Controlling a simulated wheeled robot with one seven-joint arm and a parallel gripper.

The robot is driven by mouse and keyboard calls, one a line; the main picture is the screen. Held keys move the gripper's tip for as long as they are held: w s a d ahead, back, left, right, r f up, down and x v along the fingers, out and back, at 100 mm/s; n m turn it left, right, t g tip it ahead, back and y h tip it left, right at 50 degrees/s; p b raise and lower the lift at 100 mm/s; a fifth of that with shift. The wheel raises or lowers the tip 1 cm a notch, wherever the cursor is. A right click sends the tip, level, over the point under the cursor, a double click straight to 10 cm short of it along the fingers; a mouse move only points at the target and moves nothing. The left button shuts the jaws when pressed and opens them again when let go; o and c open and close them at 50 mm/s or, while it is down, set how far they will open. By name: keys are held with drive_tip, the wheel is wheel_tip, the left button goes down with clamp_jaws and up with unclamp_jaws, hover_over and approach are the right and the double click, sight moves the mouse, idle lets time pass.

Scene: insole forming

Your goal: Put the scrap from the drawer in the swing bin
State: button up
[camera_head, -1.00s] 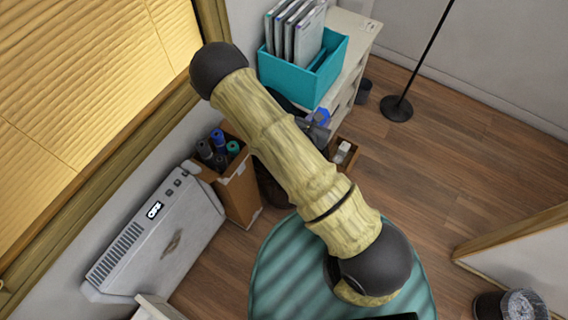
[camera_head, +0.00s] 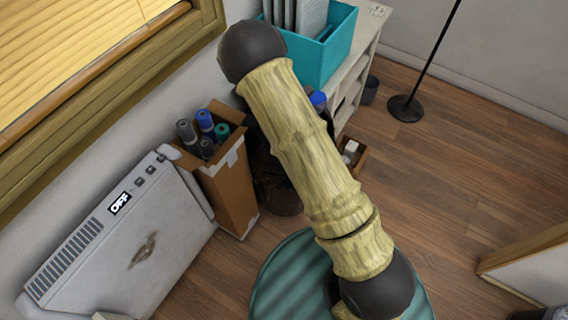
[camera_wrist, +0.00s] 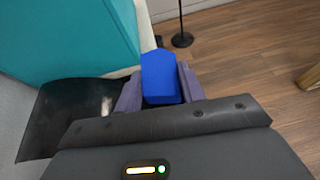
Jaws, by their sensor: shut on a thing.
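My gripper (camera_wrist: 160,90) is shut on a blue scrap piece (camera_wrist: 159,74), which sits between the two fingers in the wrist view. In the head view a bit of the blue scrap (camera_head: 318,99) shows past my arm, and the gripper is mostly hidden. An open drawer (camera_head: 361,165) with pale items in it stands low by the white cabinet. A dark rounded container (camera_head: 278,190), possibly the swing bin, stands on the floor, partly behind my arm. A dark curved surface (camera_wrist: 50,115) shows left of the gripper in the wrist view.
A teal file box (camera_head: 318,58) stands on the white cabinet (camera_head: 362,50). A cardboard box (camera_head: 232,195) holds several rolls beside a grey machine (camera_head: 130,245) reading OFF. A black lamp stand (camera_head: 405,107) and small dark pot (camera_head: 370,88) are at right. The wooden floor is clear there.

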drive_tip(key=w+f+b, duration=0.1)
drive_tip(key=f+b, duration=0.1)
drive_tip(key=w+f+b, duration=0.1)
drive_tip(key=w+b, duration=0.1)
drive_tip(key=b, duration=0.1)
drive_tip(key=shift+a+f, duration=0.1)
drive_tip(key=shift+f, duration=0.25)
drive_tip(key=shift+f, duration=0.1)
wheel_tip(320, 180, down, 6)
drive_tip(key=b, duration=0.4)
drive_tip(key=o, duration=1)
